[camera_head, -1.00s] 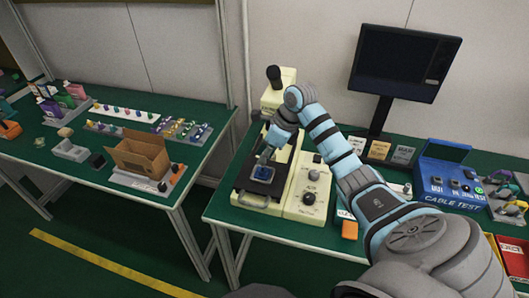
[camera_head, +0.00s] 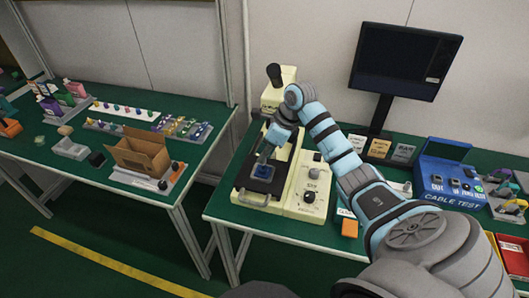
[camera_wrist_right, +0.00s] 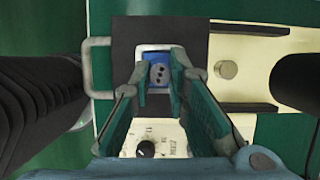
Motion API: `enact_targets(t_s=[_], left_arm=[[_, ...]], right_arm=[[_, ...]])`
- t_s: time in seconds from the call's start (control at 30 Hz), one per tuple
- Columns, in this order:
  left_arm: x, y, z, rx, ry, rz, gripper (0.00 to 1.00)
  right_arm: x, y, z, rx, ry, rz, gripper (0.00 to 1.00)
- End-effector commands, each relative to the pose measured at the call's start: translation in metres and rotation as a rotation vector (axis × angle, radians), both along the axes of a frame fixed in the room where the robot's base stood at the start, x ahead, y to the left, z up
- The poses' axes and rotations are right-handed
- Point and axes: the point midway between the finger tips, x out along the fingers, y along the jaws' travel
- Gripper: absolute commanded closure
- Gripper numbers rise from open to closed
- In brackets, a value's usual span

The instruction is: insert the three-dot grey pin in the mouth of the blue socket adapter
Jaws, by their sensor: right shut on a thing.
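The blue socket adapter (camera_head: 262,172) sits on the dark plate of the cream machine in the head view. It also shows in the right wrist view (camera_wrist_right: 151,57), inside a pale rim. My right gripper (camera_head: 267,152) points down at the adapter from above. In the right wrist view its green fingers (camera_wrist_right: 160,80) are closed in on a small grey face with three dark dots, the three-dot grey pin (camera_wrist_right: 158,72), in line with the adapter. The adapter's mouth is mostly hidden, so I cannot tell how deep the pin sits. My left gripper is out of view.
The cream machine (camera_head: 308,190) has knobs right of the dark plate (camera_head: 243,178) and a handle in front. A blue cable tester (camera_head: 448,180) and a monitor (camera_head: 405,60) stand to the right. An orange block (camera_head: 349,228) lies near the front edge. A cardboard box (camera_head: 140,155) is on the left bench.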

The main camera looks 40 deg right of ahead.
Motion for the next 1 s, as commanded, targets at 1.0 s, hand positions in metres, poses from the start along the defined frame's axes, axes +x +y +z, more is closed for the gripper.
enact_targets(t_s=[1.0], left_arm=[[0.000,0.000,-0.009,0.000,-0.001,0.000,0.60]], right_arm=[[0.000,0.000,-0.012,0.000,0.000,0.000,1.00]])
